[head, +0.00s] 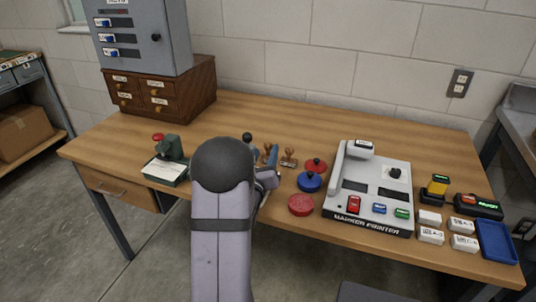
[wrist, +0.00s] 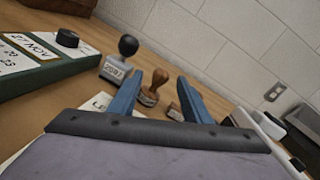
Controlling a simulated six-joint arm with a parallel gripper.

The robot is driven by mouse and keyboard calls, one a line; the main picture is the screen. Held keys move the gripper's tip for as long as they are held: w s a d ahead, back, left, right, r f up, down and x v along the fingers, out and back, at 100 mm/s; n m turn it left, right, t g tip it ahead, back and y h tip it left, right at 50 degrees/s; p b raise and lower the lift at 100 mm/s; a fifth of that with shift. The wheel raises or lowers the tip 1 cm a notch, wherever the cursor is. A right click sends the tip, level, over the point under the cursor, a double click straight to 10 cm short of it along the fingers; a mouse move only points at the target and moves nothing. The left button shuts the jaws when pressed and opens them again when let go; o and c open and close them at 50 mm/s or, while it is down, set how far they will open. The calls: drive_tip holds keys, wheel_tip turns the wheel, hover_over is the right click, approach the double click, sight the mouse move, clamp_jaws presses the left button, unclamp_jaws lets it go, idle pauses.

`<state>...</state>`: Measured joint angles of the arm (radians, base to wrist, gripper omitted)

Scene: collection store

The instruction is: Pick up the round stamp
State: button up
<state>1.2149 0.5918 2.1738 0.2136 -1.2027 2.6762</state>
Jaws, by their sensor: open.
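Two wooden-handled stamps stand on the table in front of my gripper (head: 265,158). In the wrist view, one wooden stamp (wrist: 153,88) stands upright in the gap between the two blue fingers of my gripper (wrist: 161,77), which are open and empty. The other wooden stamp (wrist: 174,112) is partly hidden by the right finger; in the head view it is the right wooden stamp (head: 289,157). A stamp with a black ball handle (wrist: 128,46) and a labelled block base stands left of the fingers.
Red (head: 316,165) and blue (head: 309,181) knobbed round pieces and a red round tin (head: 301,204) lie right of my gripper. A green stamping device (head: 168,168) stands left.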

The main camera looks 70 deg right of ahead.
sight(267, 148)
drive_tip(key=shift+w+d+p, duration=0.15)
drive_tip(key=shift+d, duration=0.95)
drive_tip(key=shift+w+d+p, duration=0.15)
drive_tip(key=shift+d, duration=0.95)
clamp_jaws()
